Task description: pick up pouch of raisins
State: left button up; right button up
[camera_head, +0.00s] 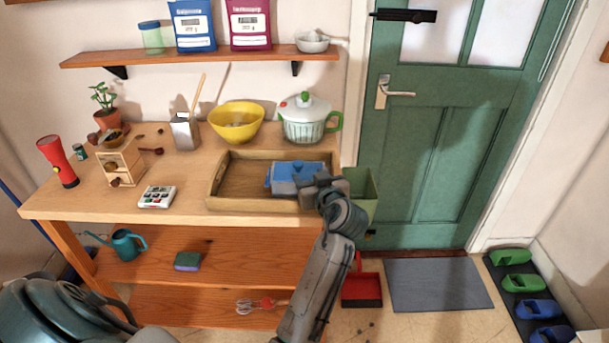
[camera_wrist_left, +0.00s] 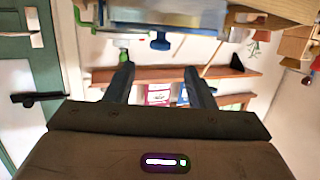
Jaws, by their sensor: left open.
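Two pouches stand upright on the wall shelf: a blue pouch (camera_head: 193,25) and a magenta pouch (camera_head: 249,22), each with a white label. The print is too small to read, so I cannot tell which holds raisins. The left wrist view is upside down and shows the magenta pouch (camera_wrist_left: 158,93) beyond the fingers. My left gripper (camera_head: 308,184) is at the front right of the wooden tray, beside a blue-lidded dish (camera_head: 297,170), well below and in front of the shelf. Its fingers (camera_wrist_left: 158,80) are spread and empty. My right gripper is not in view.
The shelf (camera_head: 200,57) also holds a green jar (camera_head: 152,38) and a white bowl (camera_head: 312,42). Below it stand a yellow bowl (camera_head: 237,122), a lidded pot (camera_head: 306,119) and a utensil holder (camera_head: 186,132). The tray (camera_head: 234,203) has bare room at its left.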

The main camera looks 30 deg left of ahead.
aim_at(249, 20)
jog(key=u, duration=1.35)
